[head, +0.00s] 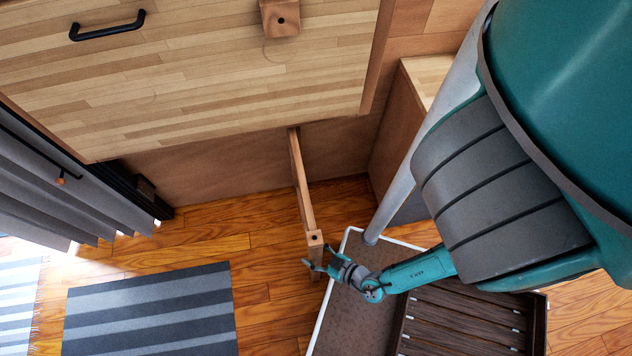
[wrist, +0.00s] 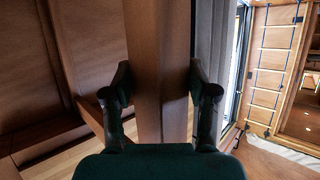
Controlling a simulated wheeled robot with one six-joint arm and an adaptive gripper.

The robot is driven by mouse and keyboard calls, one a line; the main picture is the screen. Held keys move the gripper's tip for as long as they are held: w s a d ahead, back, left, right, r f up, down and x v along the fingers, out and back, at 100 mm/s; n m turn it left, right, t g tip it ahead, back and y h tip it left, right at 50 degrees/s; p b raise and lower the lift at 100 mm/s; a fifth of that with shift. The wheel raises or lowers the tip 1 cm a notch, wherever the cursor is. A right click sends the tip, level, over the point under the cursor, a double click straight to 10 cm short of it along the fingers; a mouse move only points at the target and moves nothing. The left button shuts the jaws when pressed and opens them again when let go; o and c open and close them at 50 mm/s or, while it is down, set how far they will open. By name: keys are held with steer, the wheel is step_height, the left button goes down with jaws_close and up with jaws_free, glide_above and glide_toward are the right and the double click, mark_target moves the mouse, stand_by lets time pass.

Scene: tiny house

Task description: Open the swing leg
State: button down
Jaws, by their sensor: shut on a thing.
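The swing leg (head: 302,190) is a wooden frame that sticks out from the wall panel below the wooden tabletop, with an upright post at its outer end. My gripper (head: 317,258) is at this post, low over the floor. In the wrist view the post (wrist: 160,45) stands between the two dark fingers of my gripper (wrist: 158,82), one on each side. The gripper is shut on the post. The post's lower part is hidden behind the gripper in the wrist view.
The wooden tabletop (head: 210,80) with a black handle (head: 107,25) hangs above the leg. A striped rug (head: 150,312) lies on the wood floor at lower left. A grey curtain (head: 50,175) is at left. A white-rimmed tray (head: 345,315) lies close right of the post. A ladder (wrist: 270,65) stands at right in the wrist view.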

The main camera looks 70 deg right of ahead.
steer(key=shift+s+d+f, duration=0.1)
steer(key=shift+s+d, duration=0.35)
steer(key=shift+s, duration=0.05)
steer(key=c, duration=0.6)
jaws_free()
steer(key=shift+s, duration=0.1)
steer(key=shift+c, duration=0.2)
steer(key=shift+a, duration=0.15)
steer(key=shift+r, duration=0.3)
steer(key=v, duration=1.1)
steer(key=shift+s+a, duration=0.2)
steer(key=shift+s, duration=0.05)
